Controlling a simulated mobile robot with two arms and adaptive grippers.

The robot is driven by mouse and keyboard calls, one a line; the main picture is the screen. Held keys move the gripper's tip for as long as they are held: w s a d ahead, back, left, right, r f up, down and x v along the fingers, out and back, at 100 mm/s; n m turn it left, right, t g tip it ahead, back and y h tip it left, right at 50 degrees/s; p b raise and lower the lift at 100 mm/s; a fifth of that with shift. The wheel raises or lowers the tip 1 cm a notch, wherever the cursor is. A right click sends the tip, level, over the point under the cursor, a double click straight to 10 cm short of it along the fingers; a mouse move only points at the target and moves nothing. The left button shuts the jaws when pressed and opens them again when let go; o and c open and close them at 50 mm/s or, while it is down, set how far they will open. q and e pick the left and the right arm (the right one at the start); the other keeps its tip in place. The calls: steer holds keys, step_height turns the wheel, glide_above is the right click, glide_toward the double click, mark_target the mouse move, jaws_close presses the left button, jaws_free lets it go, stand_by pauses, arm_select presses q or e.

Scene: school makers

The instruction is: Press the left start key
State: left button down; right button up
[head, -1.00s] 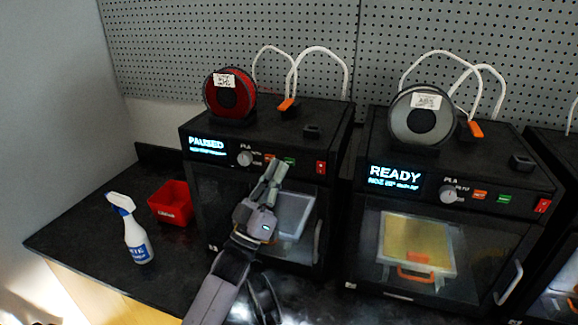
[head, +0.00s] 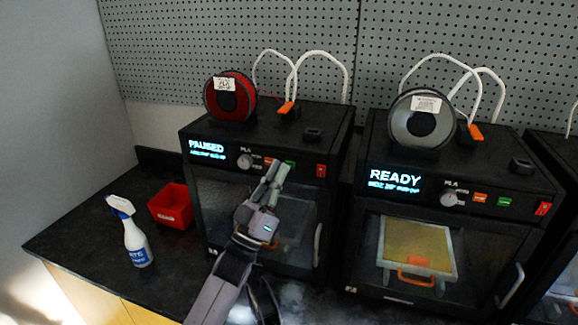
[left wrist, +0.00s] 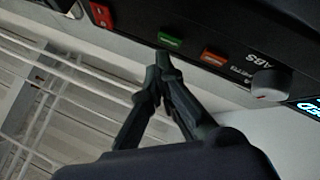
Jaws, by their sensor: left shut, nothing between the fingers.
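The left printer (head: 190,172) has a lit display (head: 206,149) reading PAUSED. Its front panel carries a knob, an orange key and a green key (head: 290,166), which I take for the start key. My left gripper (head: 278,167) is shut and empty, its fingertips just below the green key. In the left wrist view the fingertips (left wrist: 163,60) point at the lower edge of the green key (left wrist: 171,38); a small gap seems to show, but contact is hard to judge. The orange key (left wrist: 214,59) lies to their right. My right gripper is not in view.
The right printer (head: 452,215) reads READY and has its own orange and green keys. The left printer's red switch (head: 321,171) sits right of its green key. A red bin (head: 171,207) and a spray bottle (head: 136,242) stand on the dark bench at left.

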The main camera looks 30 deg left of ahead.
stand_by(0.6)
arm_select(q)
steer(key=shift+w+a+y, duration=0.1)
steer(key=shift+w+y, duration=0.2)
steer(key=shift+w, duration=0.15)
steer(key=shift+w, duration=0.15)
stand_by(0.3)
steer(key=shift+s, duration=0.65)
steer(key=s+d+p, duration=0.1)
steer(key=s+p, duration=0.1)
steer(key=s, duration=0.3)
steer(key=shift+s+d, duration=0.3)
steer(key=shift+s, duration=0.1)
stand_by(0.6)
